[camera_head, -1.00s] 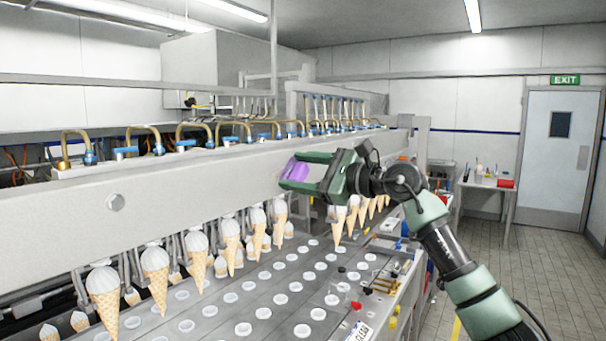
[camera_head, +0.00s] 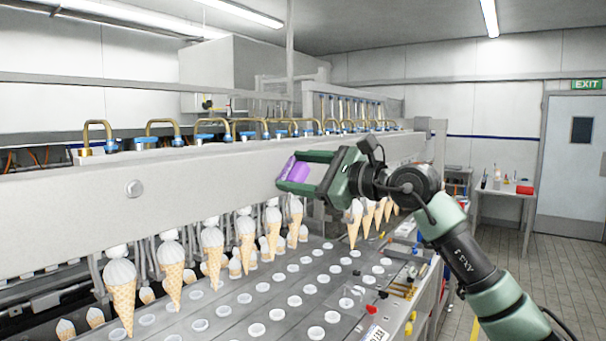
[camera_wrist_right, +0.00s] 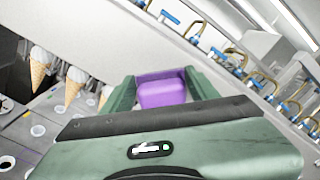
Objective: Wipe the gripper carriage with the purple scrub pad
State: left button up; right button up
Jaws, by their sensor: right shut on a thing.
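The gripper carriage (camera_head: 178,205) is a long pale grey beam across the head view, with small grippers along its underside holding ice cream cones. My right gripper (camera_head: 297,172) is shut on the purple scrub pad (camera_head: 292,169) in front of the beam's face, toward its right part. In the right wrist view the pad (camera_wrist_right: 162,90) sits between the two green fingers, close to the beam (camera_wrist_right: 150,40). I cannot tell whether the pad touches the beam. My left gripper is not in view.
Cones (camera_head: 121,290) hang below the beam, over a conveyor (camera_head: 235,318) with rows of round holes. Brass pipes and blue fittings (camera_head: 205,136) line the beam's top. A side table (camera_head: 505,190) and a door (camera_head: 575,160) stand at the right, beyond open floor.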

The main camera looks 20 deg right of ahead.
jog(key=shift+s+d+f+b, duration=0.15)
jog(key=shift+s+d+b, duration=0.3)
jog(key=shift+b, duration=0.1)
jog(key=shift+b+v, duration=1)
jog(key=shift+v, duration=1.3)
jog(key=shift+s, duration=0.15)
jog(key=b+v, duration=0.1)
jog(key=v, duration=0.1)
jog(key=shift+s+d, duration=0.3)
